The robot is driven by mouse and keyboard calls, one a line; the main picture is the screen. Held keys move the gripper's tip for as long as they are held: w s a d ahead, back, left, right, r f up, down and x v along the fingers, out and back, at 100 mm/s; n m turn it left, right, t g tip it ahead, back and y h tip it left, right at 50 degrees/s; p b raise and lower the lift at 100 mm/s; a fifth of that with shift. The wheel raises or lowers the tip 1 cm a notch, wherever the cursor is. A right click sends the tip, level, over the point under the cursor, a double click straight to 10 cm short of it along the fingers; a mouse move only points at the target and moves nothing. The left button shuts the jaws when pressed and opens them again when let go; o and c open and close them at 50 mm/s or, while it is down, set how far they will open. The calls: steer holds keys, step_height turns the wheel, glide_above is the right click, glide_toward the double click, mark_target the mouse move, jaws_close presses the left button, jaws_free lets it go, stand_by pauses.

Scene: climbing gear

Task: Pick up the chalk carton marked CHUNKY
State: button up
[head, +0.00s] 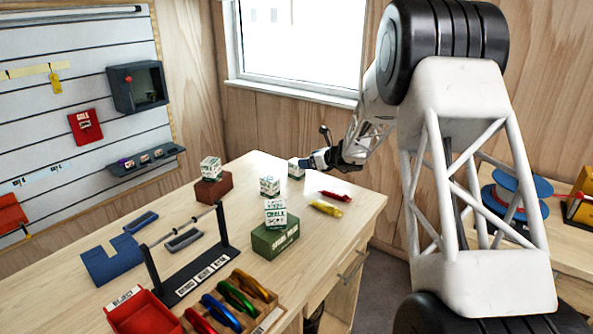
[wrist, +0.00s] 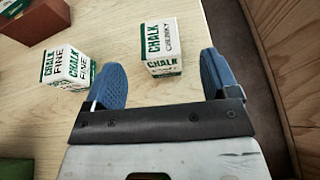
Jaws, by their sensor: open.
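The chalk carton marked CHUNKY (wrist: 163,48) is a small white and green box standing on the wood table. In the wrist view it lies ahead of my gripper (wrist: 161,62), between the lines of its two blue fingers. In the head view the carton (head: 295,169) is at the table's far side, partly hidden by my gripper (head: 316,160). A carton marked FINE (wrist: 67,66) stands to its left, outside the left finger.
Another carton (head: 211,167) sits on a brown block (head: 213,189), and one (head: 275,212) on a green box (head: 276,238). Red (head: 336,196) and yellow (head: 326,208) items lie right of the cartons. A black rack (head: 190,265) and red bin (head: 143,313) are nearer.

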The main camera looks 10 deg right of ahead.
mark_target(296, 162)
steer(key=shift+x, duration=1.3)
steer(key=shift+a, duration=0.15)
steer(key=shift+f+x, duration=0.2)
steer(key=shift+x, duration=2.3)
steer(key=c, duration=1)
